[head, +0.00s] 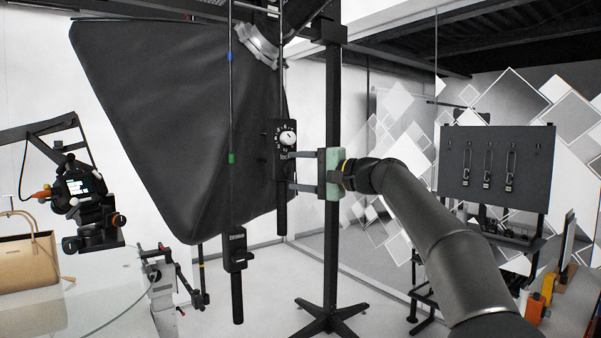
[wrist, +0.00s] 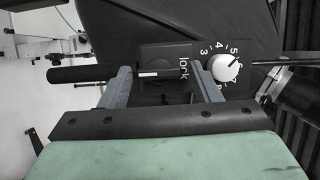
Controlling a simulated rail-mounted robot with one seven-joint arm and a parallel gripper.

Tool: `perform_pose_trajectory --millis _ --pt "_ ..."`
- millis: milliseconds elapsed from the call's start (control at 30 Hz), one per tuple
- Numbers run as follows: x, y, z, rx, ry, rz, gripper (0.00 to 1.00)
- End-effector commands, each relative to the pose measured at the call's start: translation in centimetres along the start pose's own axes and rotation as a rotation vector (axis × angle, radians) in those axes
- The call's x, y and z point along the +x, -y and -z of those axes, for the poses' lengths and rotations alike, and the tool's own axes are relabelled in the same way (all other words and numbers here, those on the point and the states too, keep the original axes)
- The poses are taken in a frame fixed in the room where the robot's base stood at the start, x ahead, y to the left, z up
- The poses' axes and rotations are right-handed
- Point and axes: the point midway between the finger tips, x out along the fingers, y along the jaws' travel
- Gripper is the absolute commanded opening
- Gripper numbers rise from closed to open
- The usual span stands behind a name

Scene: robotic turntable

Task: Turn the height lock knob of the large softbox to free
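The large softbox (head: 165,120) is a big black box in the head view. A black control box (head: 280,127) hangs in front of its right side, with a white numbered dial (wrist: 225,67) and the word "lock". In the wrist view a dark lock knob (wrist: 162,73) with a white line across it sits beside that word. My gripper (head: 287,171) points left at the control box. Its two grey fingers (wrist: 161,66) are apart, one on either side of the lock knob. I cannot tell whether either finger touches it. In the head view the knob is not clearly visible.
A black stand (head: 332,235) rises just behind my gripper. A grip handle (head: 236,262) hangs below the softbox. A camera on an arm (head: 85,190) and a glass table (head: 85,300) are at left. A dark tool panel (head: 490,165) stands at right.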

Motion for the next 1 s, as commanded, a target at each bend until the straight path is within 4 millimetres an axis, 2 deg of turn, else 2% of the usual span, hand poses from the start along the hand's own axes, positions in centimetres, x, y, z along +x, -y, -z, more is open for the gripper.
perform_pose_trajectory --millis 300,467,567,1000 --pt "-0.1 -0.1 0.0 0.002 0.000 0.000 0.65" --pt "-1.4 -0.3 0.1 0.002 -0.003 0.000 0.65" --pt "-3.3 -0.4 0.1 0.001 -0.005 0.000 0.65" --pt "-13.8 -0.3 0.1 0.001 -0.005 0.000 0.65"
